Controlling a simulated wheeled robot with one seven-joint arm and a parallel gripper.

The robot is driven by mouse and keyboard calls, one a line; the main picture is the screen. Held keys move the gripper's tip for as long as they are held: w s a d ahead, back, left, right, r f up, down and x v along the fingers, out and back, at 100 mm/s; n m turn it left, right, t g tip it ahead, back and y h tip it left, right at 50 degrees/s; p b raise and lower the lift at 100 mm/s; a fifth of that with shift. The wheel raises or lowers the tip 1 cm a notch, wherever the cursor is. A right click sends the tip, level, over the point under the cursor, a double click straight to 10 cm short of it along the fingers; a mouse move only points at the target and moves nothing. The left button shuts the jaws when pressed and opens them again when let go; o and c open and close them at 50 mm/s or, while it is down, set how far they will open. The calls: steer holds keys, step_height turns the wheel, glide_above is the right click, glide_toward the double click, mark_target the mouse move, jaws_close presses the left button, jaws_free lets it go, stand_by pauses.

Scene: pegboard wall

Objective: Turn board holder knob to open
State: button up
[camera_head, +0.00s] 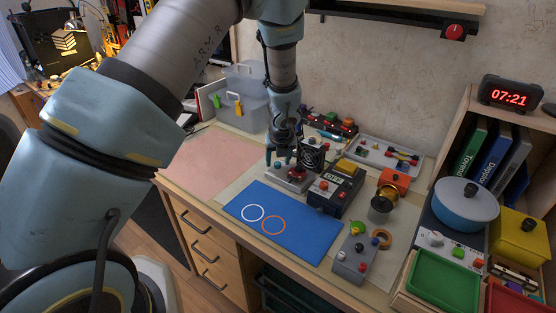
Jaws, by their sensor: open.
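My gripper (280,157) is above the worktable, pointing down, with its fingers apart and nothing visible between them. Just below it is a low grey fixture (291,183) with reddish parts on top, which looks like the board holder. My gripper partly covers this fixture. I cannot make out its knob clearly, nor whether a finger touches it.
A black device with a display (336,188) stands close right of the fixture. A blue mat (300,241) with two rings lies in front. The pink mat (209,160) is clear.

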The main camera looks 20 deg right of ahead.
steer(key=shift+w+f, duration=0.1)
steer(key=shift+f, duration=0.1)
jaws_close()
stand_by(0.4)
